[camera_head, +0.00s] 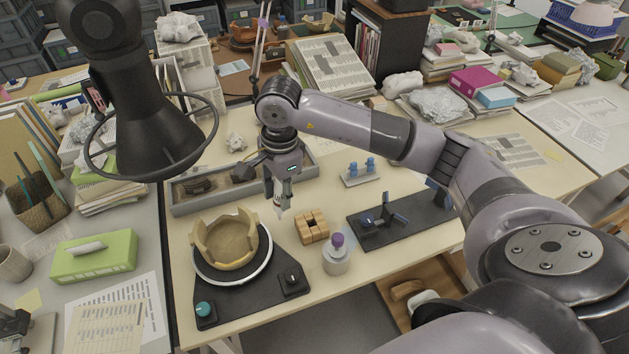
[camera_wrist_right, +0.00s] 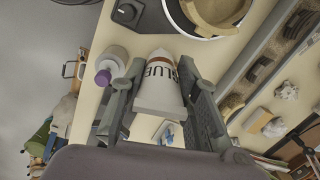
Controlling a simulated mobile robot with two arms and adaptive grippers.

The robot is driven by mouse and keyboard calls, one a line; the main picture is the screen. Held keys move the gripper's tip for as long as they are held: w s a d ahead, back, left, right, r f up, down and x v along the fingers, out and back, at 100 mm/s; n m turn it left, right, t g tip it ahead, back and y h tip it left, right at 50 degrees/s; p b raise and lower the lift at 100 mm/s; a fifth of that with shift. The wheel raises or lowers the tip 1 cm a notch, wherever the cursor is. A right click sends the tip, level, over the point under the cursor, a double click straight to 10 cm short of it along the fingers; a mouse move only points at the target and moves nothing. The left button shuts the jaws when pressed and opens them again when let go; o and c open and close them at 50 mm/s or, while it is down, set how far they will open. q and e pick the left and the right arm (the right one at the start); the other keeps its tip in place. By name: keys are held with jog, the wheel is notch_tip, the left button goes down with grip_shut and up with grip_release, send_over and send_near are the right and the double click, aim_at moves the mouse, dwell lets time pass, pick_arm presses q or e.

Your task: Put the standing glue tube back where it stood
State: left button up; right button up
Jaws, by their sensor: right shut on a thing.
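My right gripper (camera_head: 281,190) is shut on the glue tube (camera_head: 279,208) and holds it above the table, behind the wooden block. In the wrist view the white tube (camera_wrist_right: 160,82), with "GLUE" lettering and a brown band, lies between the two fingers. In the head view only its pale lower end shows below the fingers; the rest is hidden. The wooden block (camera_head: 312,227) has dark gaps in its top and stands in front and to the right of the tube. The frames do not show where the tube stood before. My left gripper is not in view.
A turntable (camera_head: 240,292) with a partly built bowl (camera_head: 226,252) stands to the left. A white bottle (camera_head: 337,263) with a purple cap stands in front of the block. A sherd tray (camera_head: 190,207) lies behind. A black board (camera_head: 425,213) and small blue pegs (camera_head: 357,170) are right.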

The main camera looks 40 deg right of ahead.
jog(key=w+d+f+m+p, duration=0.15)
jog(key=d+f+m, duration=0.3)
jog(key=m, duration=0.55)
jog(key=w+d+f+m, duration=0.2)
jog(key=d+f+m, duration=0.3)
jog(key=m, duration=0.6)
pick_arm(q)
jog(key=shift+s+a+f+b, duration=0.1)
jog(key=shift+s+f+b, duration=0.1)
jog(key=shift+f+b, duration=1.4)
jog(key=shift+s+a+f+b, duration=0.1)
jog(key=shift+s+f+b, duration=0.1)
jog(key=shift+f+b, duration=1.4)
pick_arm(e)
notch_tip(320, 180, down, 8)
jog(key=shift+d+f+h+b, duration=0.2)
jog(key=shift+d+h+b, duration=0.2)
pick_arm(q)
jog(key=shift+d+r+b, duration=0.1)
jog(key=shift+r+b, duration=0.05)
jog(key=shift+b, duration=0.15)
pick_arm(e)
jog(key=shift+w+f, duration=0.1)
jog(key=shift+f, duration=0.25)
jog(key=o, duration=0.9)
